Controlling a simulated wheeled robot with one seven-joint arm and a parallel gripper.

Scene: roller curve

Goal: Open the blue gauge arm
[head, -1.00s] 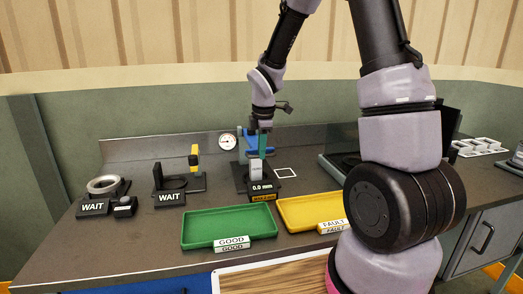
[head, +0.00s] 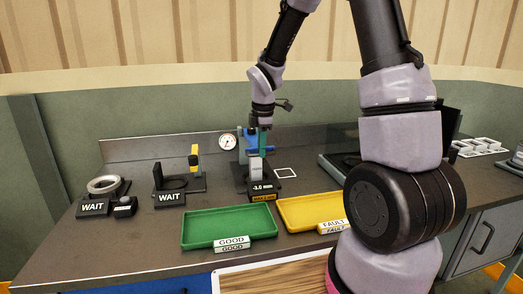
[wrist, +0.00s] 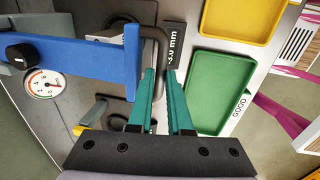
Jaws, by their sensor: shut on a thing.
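The blue gauge arm (wrist: 75,62) reaches across the left of the wrist view, with a dark bar handle (wrist: 160,45) at its end. In the head view the blue gauge arm (head: 245,142) stands on the gauge at the back of the bench, partly hidden by my wrist. My gripper (wrist: 164,72) has green fingers closed about the dark handle; it also shows in the head view (head: 265,146). A round dial (wrist: 43,83) sits beside the blue arm. The gauge's small display (head: 262,187) reads -3.0 mm.
A green GOOD tray (head: 190,240) and a yellow FAULT tray (head: 310,226) lie in front of the gauge. My arm hides part of the bench at right.

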